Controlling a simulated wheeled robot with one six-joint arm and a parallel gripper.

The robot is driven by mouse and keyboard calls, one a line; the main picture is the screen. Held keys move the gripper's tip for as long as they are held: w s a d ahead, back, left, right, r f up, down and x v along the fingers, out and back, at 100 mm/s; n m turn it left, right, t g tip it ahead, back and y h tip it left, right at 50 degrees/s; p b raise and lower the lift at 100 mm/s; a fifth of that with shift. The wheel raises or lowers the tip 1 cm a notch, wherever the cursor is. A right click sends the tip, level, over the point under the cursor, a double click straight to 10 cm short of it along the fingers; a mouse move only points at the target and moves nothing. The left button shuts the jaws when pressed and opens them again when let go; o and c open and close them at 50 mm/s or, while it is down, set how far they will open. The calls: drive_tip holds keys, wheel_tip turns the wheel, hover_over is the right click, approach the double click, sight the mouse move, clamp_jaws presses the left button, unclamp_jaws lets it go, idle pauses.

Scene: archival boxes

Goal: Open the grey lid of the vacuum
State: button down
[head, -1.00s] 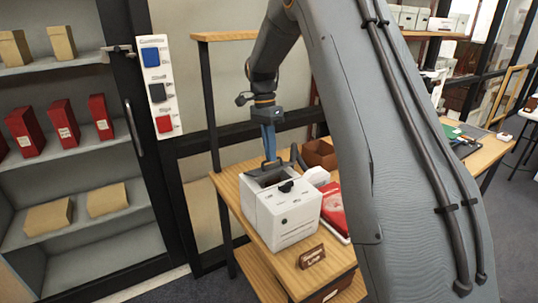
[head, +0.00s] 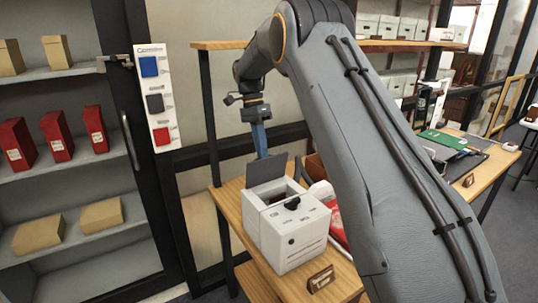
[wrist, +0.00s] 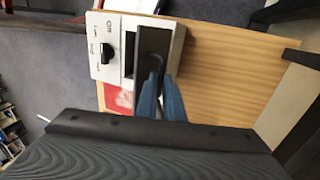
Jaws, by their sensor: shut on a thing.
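The vacuum (head: 292,240) is a white box on the wooden table, with a black knob and small markings on its top. Its grey lid (head: 265,173) stands raised, roughly upright, at the back of the box, and the opening in front of it shows. My gripper (head: 261,155) is at the upper part of the lid, with its blue fingers pointing down. In the wrist view the gripper (wrist: 160,100) is shut at a dark curved handle on the lid (wrist: 150,38). The fingertip contact is partly hidden.
The wooden table (wrist: 225,75) has bare room beside the vacuum. A red item lies right of it, partly behind my arm. A small label (head: 320,279) stands at the table's front. A shelf cabinet (head: 60,190) with red and tan boxes is at left.

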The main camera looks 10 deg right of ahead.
drive_tip(key=shift+w+a+f+g+b, duration=0.25)
drive_tip(key=shift+w+f+g+b, duration=0.15)
drive_tip(key=shift+w+f+b, duration=0.2)
drive_tip(key=shift+w+a+f+g+b, duration=0.25)
drive_tip(key=shift+w+f+g+b, duration=0.2)
drive_tip(key=shift+w+b, duration=0.15)
drive_tip(key=c, duration=1.9)
unclamp_jaws()
drive_tip(key=shift+w, duration=0.1)
drive_tip(key=shift+r, duration=0.3)
